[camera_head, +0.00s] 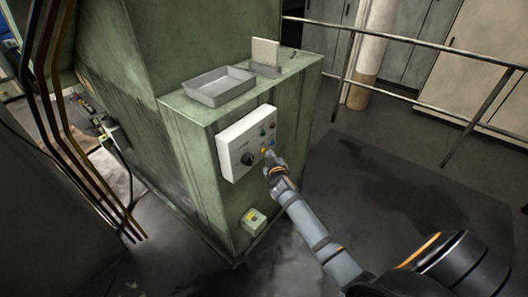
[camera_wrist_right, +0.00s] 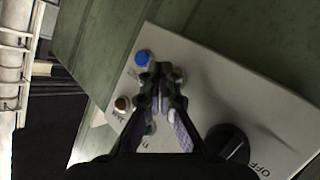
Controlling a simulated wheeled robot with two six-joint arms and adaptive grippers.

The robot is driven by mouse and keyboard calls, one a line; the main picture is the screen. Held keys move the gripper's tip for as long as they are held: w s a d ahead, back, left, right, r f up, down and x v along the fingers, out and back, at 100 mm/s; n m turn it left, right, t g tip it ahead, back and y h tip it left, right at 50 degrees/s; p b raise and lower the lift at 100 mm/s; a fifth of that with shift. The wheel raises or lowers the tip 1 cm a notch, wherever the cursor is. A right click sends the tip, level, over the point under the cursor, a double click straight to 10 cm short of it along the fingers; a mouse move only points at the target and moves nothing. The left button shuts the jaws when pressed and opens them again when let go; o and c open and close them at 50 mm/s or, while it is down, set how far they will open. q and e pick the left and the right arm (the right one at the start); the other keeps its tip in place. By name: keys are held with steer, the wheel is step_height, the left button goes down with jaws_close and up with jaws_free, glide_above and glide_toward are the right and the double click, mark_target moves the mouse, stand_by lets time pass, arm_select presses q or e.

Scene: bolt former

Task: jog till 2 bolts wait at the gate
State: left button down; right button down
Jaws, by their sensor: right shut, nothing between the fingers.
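A white control panel (camera_head: 236,139) is fixed to the front of the green machine cabinet (camera_head: 195,150). In the right wrist view, the shut fingertips (camera_wrist_right: 160,78) lie over the panel beside a blue button (camera_wrist_right: 143,58), with a brownish button (camera_wrist_right: 122,104) and the black knob (camera_wrist_right: 228,145) nearby. Whether the tips touch a button is unclear. I cannot make out any bolts or gate. My left gripper is not in view.
A shallow grey tray (camera_head: 218,91) and an upright pale plate (camera_head: 265,52) stand on the cabinet top. A small yellowish box (camera_head: 253,218) sits low on the cabinet front. A metal railing (camera_head: 400,40) runs behind. The floor right of the cabinet looks clear.

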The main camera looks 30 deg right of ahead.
steer(key=shift+w+a, duration=0.15)
steer(key=shift+w, duration=0.15)
steer(key=shift+w+a, duration=0.15)
steer(key=shift+w, duration=0.25)
stand_by(1.3)
steer(key=shift+s, duration=0.1)
stand_by(1.7)
steer(key=shift+s+d, duration=0.3)
steer(key=shift+s, duration=0.4)
steer(key=s, duration=0.1)
steer(key=s+d, duration=0.1)
steer(key=s, duration=0.1)
steer(key=s+d+p, duration=0.1)
steer(key=shift+s, duration=0.3)
stand_by(0.3)
